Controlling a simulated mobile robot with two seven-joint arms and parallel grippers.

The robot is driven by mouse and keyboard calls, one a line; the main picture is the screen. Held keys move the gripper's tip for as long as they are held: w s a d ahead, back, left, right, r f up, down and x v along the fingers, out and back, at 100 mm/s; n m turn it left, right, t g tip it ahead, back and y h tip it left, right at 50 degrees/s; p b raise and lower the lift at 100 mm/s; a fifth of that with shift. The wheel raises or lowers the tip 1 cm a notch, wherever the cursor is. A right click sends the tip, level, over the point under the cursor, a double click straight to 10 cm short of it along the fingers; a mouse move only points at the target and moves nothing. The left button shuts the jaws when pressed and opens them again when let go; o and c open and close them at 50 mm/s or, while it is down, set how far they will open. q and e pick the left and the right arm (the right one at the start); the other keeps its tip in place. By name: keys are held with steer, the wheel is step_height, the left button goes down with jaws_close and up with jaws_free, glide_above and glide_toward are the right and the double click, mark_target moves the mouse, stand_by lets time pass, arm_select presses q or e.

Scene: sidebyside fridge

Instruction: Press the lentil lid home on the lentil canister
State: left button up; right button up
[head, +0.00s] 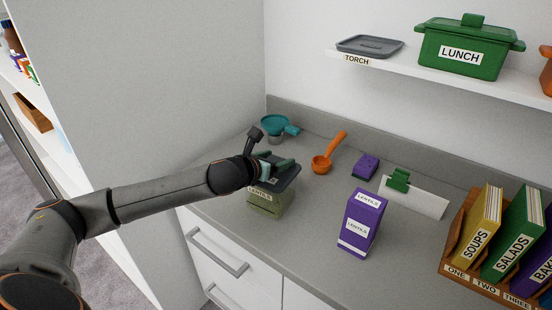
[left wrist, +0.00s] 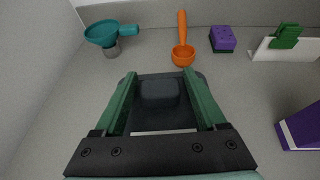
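The lentil canister (head: 265,204) is a squat olive-green container on the counter, near its left front edge. A dark grey lid (head: 290,177) lies over its top; whether it is fully seated cannot be told. The lid, with a raised block in its middle, also shows in the left wrist view (left wrist: 160,92). My left gripper (head: 280,163) is right over the lid. Its two green fingers stand apart on either side of the raised block, with visible gaps, so it is open. The gripper hides part of the lid. My right gripper is not in view.
A purple lentils packet (head: 361,222) stands to the right. Behind are a teal funnel (head: 277,125), an orange scoop (head: 325,160), a purple sponge (head: 365,167) and a green clip (head: 398,180) on a white card. A book rack (head: 480,288) stands far right. The counter between them is clear.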

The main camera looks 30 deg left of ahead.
arm_select(q)
steer(key=shift+o, duration=0.9)
steer(key=b+v, duration=0.1)
steer(key=v, duration=1.1)
steer(key=shift+s+b, duration=0.25)
steer(key=shift+b, duration=0.05)
steer(key=shift+s, duration=0.1)
